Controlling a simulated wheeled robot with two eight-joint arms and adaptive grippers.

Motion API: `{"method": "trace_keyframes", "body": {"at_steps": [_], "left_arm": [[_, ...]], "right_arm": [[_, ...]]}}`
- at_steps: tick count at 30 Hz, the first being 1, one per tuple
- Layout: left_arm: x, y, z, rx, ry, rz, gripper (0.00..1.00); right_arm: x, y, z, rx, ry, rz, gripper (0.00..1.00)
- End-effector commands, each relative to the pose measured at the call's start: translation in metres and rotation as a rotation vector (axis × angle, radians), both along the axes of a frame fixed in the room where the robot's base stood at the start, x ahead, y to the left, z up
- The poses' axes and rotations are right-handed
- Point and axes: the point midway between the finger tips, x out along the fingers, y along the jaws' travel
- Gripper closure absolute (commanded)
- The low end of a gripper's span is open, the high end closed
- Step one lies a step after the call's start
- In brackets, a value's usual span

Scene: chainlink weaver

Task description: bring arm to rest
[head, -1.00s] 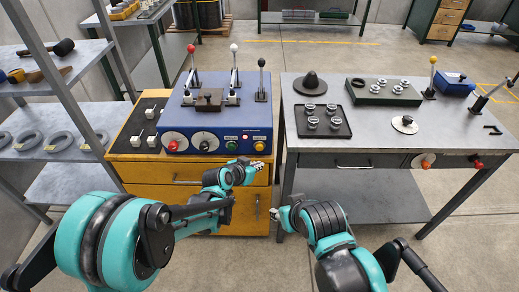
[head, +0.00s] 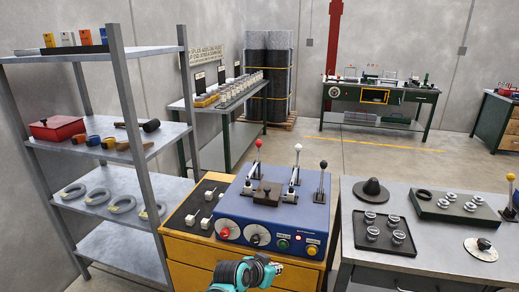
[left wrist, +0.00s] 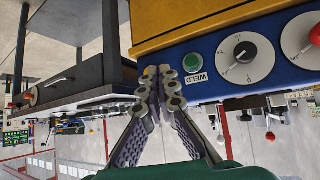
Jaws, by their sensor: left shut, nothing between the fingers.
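My left gripper (head: 277,268) is low in the head view, in front of the yellow cabinet that carries the blue control box (head: 268,226). In the left wrist view the two fingers (left wrist: 159,76) come together at the tips with nothing between them. That view is upside down, with the blue box and its green WELD button (left wrist: 193,63) close beyond the fingers. Most of the left arm is out of the head view. My right gripper does not show.
A grey workbench (head: 433,265) with a black tray of metal parts stands right of the cabinet. A grey shelf rack (head: 150,167) stands at the left. Levers (head: 296,167) rise from the blue box. A narrow gap separates cabinet and workbench.

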Motion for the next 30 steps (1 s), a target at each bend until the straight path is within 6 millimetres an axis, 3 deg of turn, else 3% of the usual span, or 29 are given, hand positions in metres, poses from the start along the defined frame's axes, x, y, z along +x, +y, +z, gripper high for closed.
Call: {"method": "trace_keyframes", "body": {"at_steps": [1,6,12,15,21,30], "left_arm": [[-0.014,0.025,0.011,0.010,0.018,0.047,1.00],[-0.062,0.098,0.032,0.041,0.080,0.203,1.00],[-0.131,0.172,0.036,0.073,0.147,0.396,1.00],[-0.162,0.200,0.032,0.085,0.173,0.481,1.00],[-0.200,0.230,0.022,0.099,0.204,0.588,1.00],[-0.207,0.235,0.020,0.103,0.209,0.609,1.00]], "right_arm": [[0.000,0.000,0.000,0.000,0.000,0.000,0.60],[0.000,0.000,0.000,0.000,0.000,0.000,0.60],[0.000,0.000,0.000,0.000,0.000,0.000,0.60],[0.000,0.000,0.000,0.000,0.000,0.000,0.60],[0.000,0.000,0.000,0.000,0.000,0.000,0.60],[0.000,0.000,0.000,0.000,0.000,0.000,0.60]]}}
